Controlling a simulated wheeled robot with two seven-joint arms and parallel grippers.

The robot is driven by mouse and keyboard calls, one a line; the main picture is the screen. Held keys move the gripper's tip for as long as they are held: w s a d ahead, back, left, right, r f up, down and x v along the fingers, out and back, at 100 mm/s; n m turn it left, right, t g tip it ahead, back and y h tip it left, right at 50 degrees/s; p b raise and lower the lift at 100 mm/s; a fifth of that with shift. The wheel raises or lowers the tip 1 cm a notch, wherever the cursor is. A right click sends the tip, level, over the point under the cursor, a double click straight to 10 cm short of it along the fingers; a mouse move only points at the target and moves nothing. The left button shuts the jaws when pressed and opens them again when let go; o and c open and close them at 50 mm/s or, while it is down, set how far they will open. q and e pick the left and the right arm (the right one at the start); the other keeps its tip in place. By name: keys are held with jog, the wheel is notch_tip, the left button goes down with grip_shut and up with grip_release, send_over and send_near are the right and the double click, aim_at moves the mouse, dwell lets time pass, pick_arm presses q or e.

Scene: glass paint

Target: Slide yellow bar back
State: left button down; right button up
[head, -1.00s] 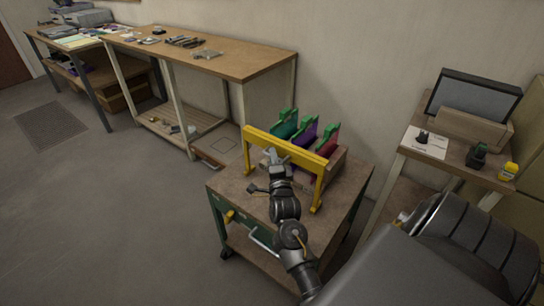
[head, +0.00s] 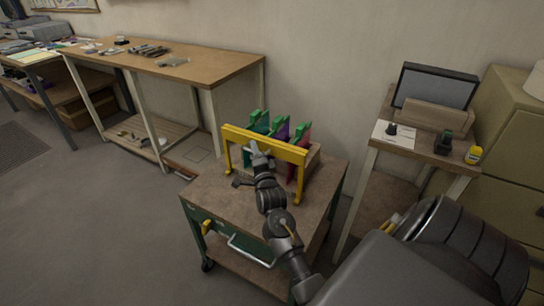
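The yellow bar (head: 280,143) is the top of a yellow frame standing on the brown-topped cart, in front of a wooden rack (head: 312,160). The rack holds green, purple and red glass panes with green clips (head: 280,124). My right gripper (head: 259,152) is at the bar's left half, close to it or touching it; I cannot tell which. Its fingers are too small and partly hidden to tell if they are open. My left gripper is out of view.
The cart (head: 225,195) has clear top space left of and in front of the frame. A small table (head: 440,155) with a dark screen (head: 435,88), a paper and a yellow bottle (head: 474,155) stands at the right. A long workbench (head: 180,68) stands behind at the left.

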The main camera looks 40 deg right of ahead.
jog(key=d+v, duration=0.1)
jog(key=v, duration=0.9)
jog(key=s+a+f+n+g+y, duration=0.4)
jog(key=s+a+f+n, duration=0.3)
jog(key=f+n, duration=0.2)
jog(key=s+a+f+n+g+y, duration=0.4)
jog(key=s+a+f+n+g, duration=0.2)
jog(key=f+n, duration=0.4)
jog(key=shift+s+a+f+y, duration=0.3)
jog(key=shift+s+a+f, duration=0.4)
jog(key=shift+s, duration=0.65)
jog(key=shift+a+r, duration=0.1)
jog(key=shift+r, duration=0.05)
